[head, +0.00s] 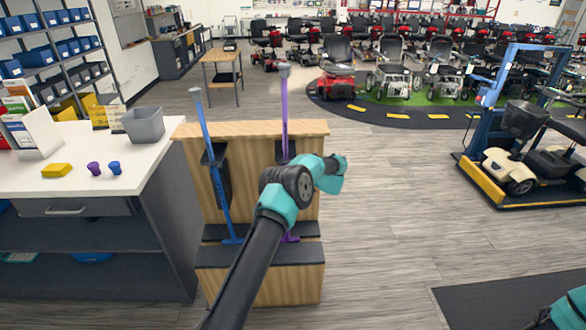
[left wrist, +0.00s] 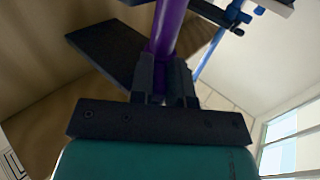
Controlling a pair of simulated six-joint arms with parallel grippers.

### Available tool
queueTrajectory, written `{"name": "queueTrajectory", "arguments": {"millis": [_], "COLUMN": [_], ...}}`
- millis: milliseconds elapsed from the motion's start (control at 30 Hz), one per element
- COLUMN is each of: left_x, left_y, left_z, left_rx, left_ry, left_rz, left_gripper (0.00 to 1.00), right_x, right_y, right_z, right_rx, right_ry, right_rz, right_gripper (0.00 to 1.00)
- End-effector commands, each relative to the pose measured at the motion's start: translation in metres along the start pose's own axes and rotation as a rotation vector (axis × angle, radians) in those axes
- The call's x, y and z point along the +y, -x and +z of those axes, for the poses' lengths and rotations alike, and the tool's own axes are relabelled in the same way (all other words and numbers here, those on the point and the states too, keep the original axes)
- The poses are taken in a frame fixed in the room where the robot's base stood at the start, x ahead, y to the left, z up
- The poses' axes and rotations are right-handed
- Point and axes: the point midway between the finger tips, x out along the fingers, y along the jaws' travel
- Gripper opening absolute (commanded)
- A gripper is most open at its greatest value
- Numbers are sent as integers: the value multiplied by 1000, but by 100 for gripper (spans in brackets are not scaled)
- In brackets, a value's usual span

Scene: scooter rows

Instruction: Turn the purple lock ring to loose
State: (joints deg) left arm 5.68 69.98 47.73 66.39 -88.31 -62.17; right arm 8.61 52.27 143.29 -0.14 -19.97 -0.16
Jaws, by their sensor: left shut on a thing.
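A purple pole (head: 284,110) with a grey cap stands upright at the wooden stand (head: 258,130). My left arm crosses in front of its middle in the head view, and the fingers are hidden there. In the left wrist view my left gripper (left wrist: 166,85) is shut around the purple pole (left wrist: 167,25). The part between the fingers is purple, but I cannot tell the lock ring apart from the pole or read its setting. My right gripper is not in view; only a bit of teal arm shows at the bottom right of the head view.
A blue pole (head: 208,130) leans in the same stand, left of the purple one. Open floor lies right of the stand.

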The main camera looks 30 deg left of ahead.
Motion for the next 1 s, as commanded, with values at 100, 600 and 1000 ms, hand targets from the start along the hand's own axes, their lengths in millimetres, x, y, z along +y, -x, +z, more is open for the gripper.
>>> {"name": "queueTrajectory", "arguments": {"millis": [100,600,1000], "left_x": [0,0,1], "left_y": [0,0,18], "left_z": [-1,0,0], "left_rx": [0,0,-1], "left_ry": [1,0,0], "left_rz": [0,2,5], "left_gripper": [0,43,43], "right_x": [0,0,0], "right_y": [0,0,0], "right_z": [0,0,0], "right_rx": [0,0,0], "right_ry": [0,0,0], "right_rz": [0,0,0], "right_gripper": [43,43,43]}}
